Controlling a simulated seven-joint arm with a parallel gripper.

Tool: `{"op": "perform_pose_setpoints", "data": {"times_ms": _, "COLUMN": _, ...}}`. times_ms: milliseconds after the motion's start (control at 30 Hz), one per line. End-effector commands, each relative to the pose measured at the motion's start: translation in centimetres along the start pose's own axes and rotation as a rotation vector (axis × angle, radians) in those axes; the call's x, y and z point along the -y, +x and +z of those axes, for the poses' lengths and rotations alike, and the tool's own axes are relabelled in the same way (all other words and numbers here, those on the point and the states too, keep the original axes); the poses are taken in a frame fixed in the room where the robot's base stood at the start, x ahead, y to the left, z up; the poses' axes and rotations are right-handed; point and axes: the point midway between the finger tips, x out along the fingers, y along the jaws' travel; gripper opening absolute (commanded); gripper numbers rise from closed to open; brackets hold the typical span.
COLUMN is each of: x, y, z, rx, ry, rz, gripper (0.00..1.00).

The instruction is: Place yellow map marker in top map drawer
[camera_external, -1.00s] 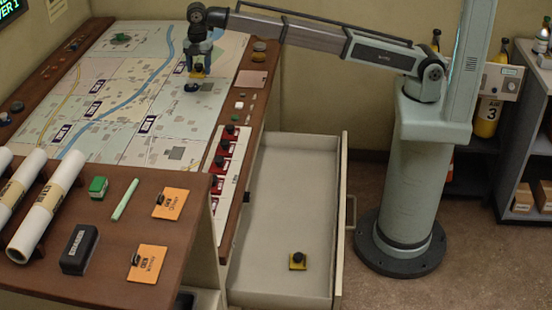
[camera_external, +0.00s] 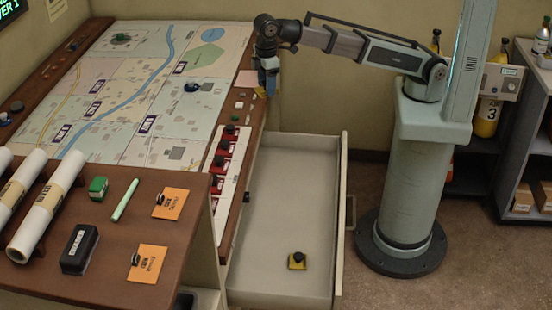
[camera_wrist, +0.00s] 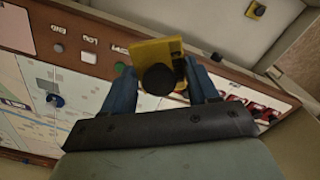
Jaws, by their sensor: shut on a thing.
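My gripper (camera_external: 268,84) is shut on a yellow map marker (camera_wrist: 150,50) with a round black knob. In the wrist view the marker sits between my blue fingers (camera_wrist: 162,84). In the external view my gripper hangs above the right edge of the map table and mostly hides the held marker. The open top map drawer (camera_external: 285,185) extends below, to the right of the table. A second yellow marker with a black knob (camera_external: 297,261) lies inside it near the front end; it also shows at the top right of the wrist view (camera_wrist: 256,10).
The map table (camera_external: 130,80) carries a dark round marker (camera_external: 192,87) and several small labels. A row of red switches (camera_external: 224,160) lines the table's right edge. The drawer's outer wall (camera_external: 343,200) stands on the right. Most of the drawer floor is bare.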

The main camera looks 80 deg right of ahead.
Motion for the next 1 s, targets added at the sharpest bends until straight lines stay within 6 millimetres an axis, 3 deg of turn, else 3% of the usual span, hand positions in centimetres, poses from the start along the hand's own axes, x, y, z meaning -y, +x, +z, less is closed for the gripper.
{"op": "perform_pose_setpoints", "data": {"times_ms": 33, "x": 1.3, "y": 0.2, "z": 1.8, "rx": 0.0, "ry": 0.049, "rz": 0.001, "gripper": 0.28}}
{"op": "perform_pose_setpoints", "data": {"times_ms": 200, "x": 4.7, "y": 0.3, "z": 5.6, "rx": 0.005, "ry": 0.239, "rz": 0.003, "gripper": 0.28}}
{"op": "perform_pose_setpoints", "data": {"times_ms": 600, "x": 9.1, "y": 0.8, "z": 11.9, "rx": 0.012, "ry": 0.549, "rz": 0.01, "gripper": 0.28}}
{"op": "perform_pose_setpoints", "data": {"times_ms": 667, "x": 9.6, "y": 0.9, "z": 12.7, "rx": 0.013, "ry": 0.587, "rz": 0.012, "gripper": 0.28}}
{"op": "perform_pose_setpoints", "data": {"times_ms": 1000, "x": 9.5, "y": 6.4, "z": 12.4, "rx": 0.018, "ry": 0.584, "rz": 0.013, "gripper": 0.28}}
